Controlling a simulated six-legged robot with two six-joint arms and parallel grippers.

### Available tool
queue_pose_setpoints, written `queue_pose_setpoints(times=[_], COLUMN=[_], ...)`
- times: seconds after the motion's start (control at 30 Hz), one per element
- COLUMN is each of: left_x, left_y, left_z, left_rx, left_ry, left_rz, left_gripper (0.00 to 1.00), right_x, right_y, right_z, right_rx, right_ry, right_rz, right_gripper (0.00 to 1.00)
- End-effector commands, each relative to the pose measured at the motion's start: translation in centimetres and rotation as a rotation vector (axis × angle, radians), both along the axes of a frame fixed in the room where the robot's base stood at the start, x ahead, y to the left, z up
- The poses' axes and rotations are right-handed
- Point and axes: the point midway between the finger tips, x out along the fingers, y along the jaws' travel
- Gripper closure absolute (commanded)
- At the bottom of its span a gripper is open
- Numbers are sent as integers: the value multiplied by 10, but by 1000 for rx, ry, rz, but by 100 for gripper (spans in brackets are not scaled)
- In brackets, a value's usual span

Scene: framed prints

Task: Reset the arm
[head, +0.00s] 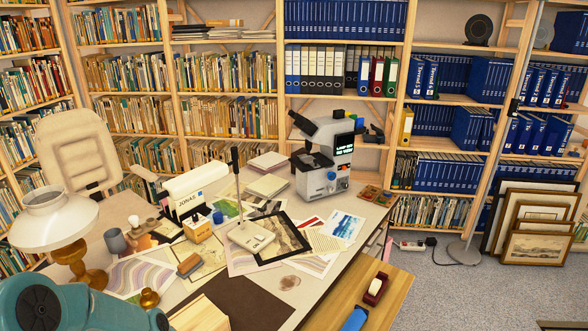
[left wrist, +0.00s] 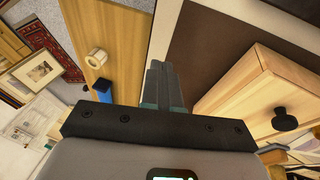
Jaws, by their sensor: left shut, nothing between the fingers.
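My left arm (head: 85,305) enters the head view at the bottom left as teal links; its gripper is outside that view. In the left wrist view my left gripper (left wrist: 162,85) has its fingers together with nothing between them. The fingers appear over the desk edge, between a wooden side surface (left wrist: 125,25) and a dark brown mat (left wrist: 215,40). I cannot tell their height. A wooden box (left wrist: 250,85) with a black knob is close to their right. My right gripper is in neither view.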

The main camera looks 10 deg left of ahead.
Motion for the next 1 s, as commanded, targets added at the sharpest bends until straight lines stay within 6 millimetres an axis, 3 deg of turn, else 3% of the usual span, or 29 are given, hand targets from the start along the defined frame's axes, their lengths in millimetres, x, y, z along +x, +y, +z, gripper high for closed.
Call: queue_pose_setpoints(times=[0.03,0.2,0.47,0.5,0.73,0.9,1.0], left_x=[-11,-52,-133,-124,-122,-122,-122], left_y=[-36,-119,-199,-194,-193,-193,-193], left_z=[-25,-74,-104,-128,-182,-202,-203], left_rx=[-20,-44,-76,-78,-77,-78,-78], left_ry=[46,142,264,248,245,244,244], left_rz=[42,229,462,470,469,469,469], left_gripper=[100,100,100,100,100,100,100], right_x=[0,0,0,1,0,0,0], right_y=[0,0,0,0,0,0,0], right_z=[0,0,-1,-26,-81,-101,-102], right_rx=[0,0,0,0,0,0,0], right_ry=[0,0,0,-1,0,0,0], right_rz=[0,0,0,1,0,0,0], right_gripper=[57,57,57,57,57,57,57])
